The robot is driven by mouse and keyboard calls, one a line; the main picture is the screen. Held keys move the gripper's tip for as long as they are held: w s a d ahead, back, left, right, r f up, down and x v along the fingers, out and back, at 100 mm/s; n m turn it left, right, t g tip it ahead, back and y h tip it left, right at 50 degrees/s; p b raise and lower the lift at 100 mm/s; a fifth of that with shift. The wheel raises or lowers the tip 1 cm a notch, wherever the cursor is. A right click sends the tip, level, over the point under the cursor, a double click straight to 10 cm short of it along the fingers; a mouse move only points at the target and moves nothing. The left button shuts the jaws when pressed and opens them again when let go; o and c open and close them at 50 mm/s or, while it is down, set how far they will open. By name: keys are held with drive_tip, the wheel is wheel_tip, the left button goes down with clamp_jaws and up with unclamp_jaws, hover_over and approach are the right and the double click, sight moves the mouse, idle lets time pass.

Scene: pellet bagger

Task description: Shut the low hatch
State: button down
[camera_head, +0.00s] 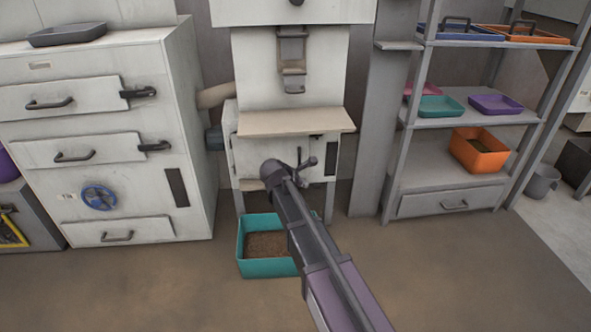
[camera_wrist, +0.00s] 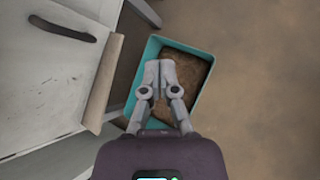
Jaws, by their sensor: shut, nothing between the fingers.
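The white front panel (camera_head: 246,154) low on the middle machine looks like the low hatch. Its dark bar handle (camera_head: 308,163) shows just right of my arm's end. In the wrist view the panel (camera_wrist: 45,75) lies at left with its handle (camera_wrist: 62,28) at upper left. I cannot tell how far it stands open, as my arm covers part of it. My gripper (camera_wrist: 158,70) is shut and empty, over the teal bin and apart from the handle. My arm hides the fingers in the head view.
A teal bin (camera_head: 240,250) of brown pellets stands on the floor below the panel. A beige ledge (camera_head: 295,122) juts out above the panel, and a beige strip (camera_wrist: 103,85) runs along its lower edge. A drawer cabinet (camera_head: 190,100) stands left, a shelf rack (camera_head: 425,180) right.

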drive_tip(key=w+a+n+t, duration=0.1)
drive_tip(key=w+a+n, duration=0.1)
drive_tip(key=a, duration=0.3)
drive_tip(key=w+a+r+n+t+b, duration=0.1)
drive_tip(key=w+a+n+t, duration=0.1)
drive_tip(key=w+a+n, duration=0.1)
drive_tip(key=shift+a+r+n, duration=0.25)
drive_tip(key=shift+a+n, duration=0.65)
drive_tip(key=shift+n, duration=0.2)
drive_tip(key=shift+f, duration=0.1)
drive_tip(key=b, duration=0.6)
approach(299, 165)
wheel_tip(299, 165, down, 4)
drive_tip(key=w, duration=0.2)
drive_tip(key=w+d, duration=0.2)
drive_tip(key=shift+w+d+r+p, duration=0.25)
drive_tip(key=shift+p, duration=0.05)
drive_tip(key=shift+w+d, duration=0.3)
drive_tip(key=shift+w, duration=0.15)
drive_tip(key=shift+a, duration=0.1)
